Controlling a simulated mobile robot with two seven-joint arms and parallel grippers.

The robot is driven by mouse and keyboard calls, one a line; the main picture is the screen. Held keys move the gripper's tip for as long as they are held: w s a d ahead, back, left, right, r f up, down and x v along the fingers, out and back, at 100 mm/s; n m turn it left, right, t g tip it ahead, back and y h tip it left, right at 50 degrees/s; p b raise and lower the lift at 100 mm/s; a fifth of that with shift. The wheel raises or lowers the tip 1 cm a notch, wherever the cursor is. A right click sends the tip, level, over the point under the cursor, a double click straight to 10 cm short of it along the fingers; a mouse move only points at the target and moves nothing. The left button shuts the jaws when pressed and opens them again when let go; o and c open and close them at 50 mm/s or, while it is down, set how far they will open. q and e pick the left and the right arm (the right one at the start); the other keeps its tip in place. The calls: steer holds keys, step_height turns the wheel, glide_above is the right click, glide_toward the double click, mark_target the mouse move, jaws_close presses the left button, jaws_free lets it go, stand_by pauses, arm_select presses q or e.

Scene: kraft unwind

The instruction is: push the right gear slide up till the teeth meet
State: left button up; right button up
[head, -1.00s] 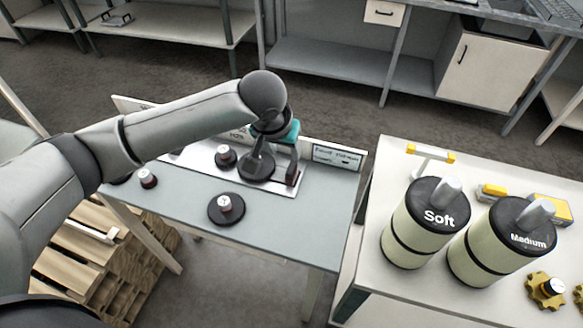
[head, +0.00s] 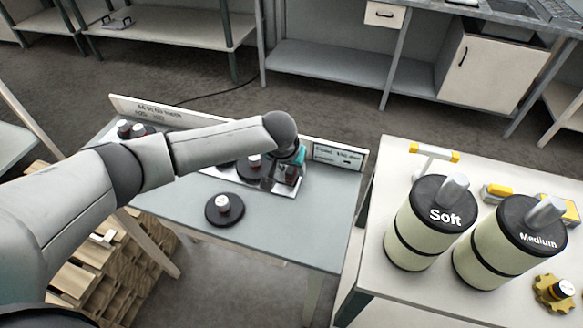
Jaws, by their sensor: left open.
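My left gripper (head: 287,172) comes in from the left and is low over the right end of a shiny metal plate (head: 218,173) on the grey-blue bench. It is open, and its fingers are small and dark here. The right gear slide is mostly hidden by the gripper and forearm, so I cannot tell whether they touch. A dark gear (head: 245,172) with a pale, red-banded knob sits on the plate just left of the gripper. Whether gear teeth meet cannot be seen. My right gripper is out of view.
A loose dark gear (head: 222,212) lies on the bench in front of the plate. Dark parts with knobs (head: 131,129) stand at the far left. A low back board (head: 340,157) carries labels. The right table (head: 385,283) holds "Soft" and "Medium" rollers.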

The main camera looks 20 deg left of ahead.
arm_select(q)
steer(key=shift+c, duration=0.2)
jaws_close()
stand_by(0.3)
steer(key=shift+a+r+p, duration=0.1)
steer(key=shift+a+p, duration=0.3)
steer(key=shift+p, duration=0.25)
steer(key=shift+a, duration=0.35)
steer(key=shift+o, duration=0.2)
jaws_free()
